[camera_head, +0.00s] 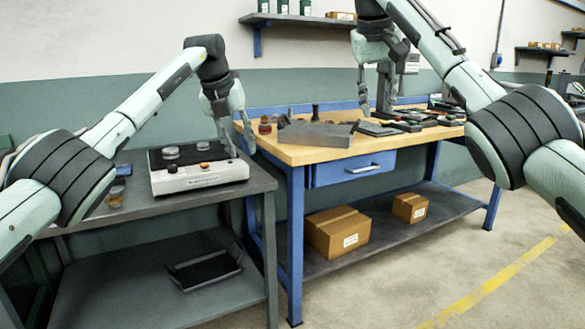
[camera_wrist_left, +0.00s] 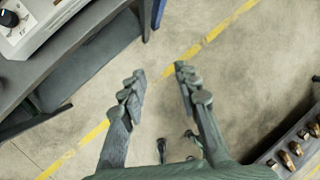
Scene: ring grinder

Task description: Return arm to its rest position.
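My left arm comes in from the left, and its gripper (camera_head: 241,150) hangs pointing down by the right edge of the white grinder machine (camera_head: 200,178). In the left wrist view this gripper (camera_wrist_left: 158,78) has its two fingers spread with only floor visible between them. The grinder's corner shows at the top left of that view (camera_wrist_left: 30,28). My right arm comes in from the right, and its gripper (camera_head: 378,108) points down over the wooden workbench (camera_head: 312,156). Its fingers look apart with nothing held between them.
The grinder stands on a dark grey table (camera_head: 150,205) with small jars at its left. A black tray (camera_head: 204,270) lies on the table's lower shelf. Floor at right is clear.

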